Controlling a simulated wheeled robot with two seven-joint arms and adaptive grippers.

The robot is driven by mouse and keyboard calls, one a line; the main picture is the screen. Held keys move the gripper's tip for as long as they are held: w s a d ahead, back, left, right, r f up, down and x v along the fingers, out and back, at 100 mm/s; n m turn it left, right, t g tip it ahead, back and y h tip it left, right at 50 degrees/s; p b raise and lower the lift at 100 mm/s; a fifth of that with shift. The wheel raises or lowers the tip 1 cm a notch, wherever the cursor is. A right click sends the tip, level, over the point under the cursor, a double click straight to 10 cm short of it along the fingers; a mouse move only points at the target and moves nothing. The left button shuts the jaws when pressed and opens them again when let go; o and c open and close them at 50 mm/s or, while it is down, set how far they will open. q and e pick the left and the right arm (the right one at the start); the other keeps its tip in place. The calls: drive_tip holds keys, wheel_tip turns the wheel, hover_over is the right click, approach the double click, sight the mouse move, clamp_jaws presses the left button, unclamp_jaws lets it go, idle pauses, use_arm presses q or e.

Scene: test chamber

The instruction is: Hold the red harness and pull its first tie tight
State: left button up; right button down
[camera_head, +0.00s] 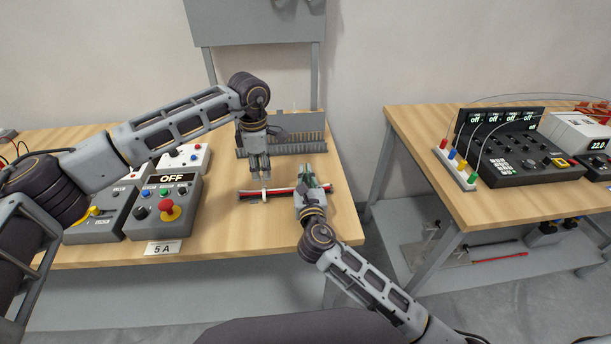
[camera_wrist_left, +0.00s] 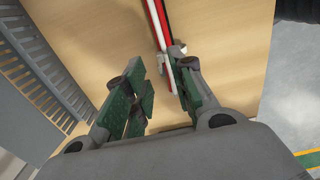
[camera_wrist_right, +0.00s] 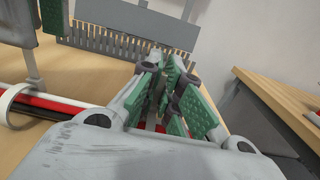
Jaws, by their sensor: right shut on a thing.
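My left gripper (camera_head: 262,182) points down just above the tie. In the left wrist view its green-padded fingers (camera_wrist_left: 163,84) are apart, with the tie's white tail (camera_wrist_left: 170,78) beside the right finger. My right gripper (camera_head: 306,184) is shut on the harness to the right of the tie; its fingers (camera_wrist_right: 165,75) hide the gripped part.
A grey comb-like rack (camera_head: 285,144) stands behind the harness. Control boxes (camera_head: 166,208), one with a red button and an OFF display, stand at the left. A second table (camera_head: 470,205) with instruments is at the right, across a gap. Bare wood lies in front of the harness.

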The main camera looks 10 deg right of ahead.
use_arm(q)
drive_tip(key=shift+r, duration=0.1)
drive_tip(key=shift+r, duration=2.9)
drive_tip(key=shift+c, duration=0.4)
drive_tip(key=shift+f, duration=0.6)
drive_tip(key=shift+f, duration=0.1)
drive_tip(key=shift+f, duration=4.25)
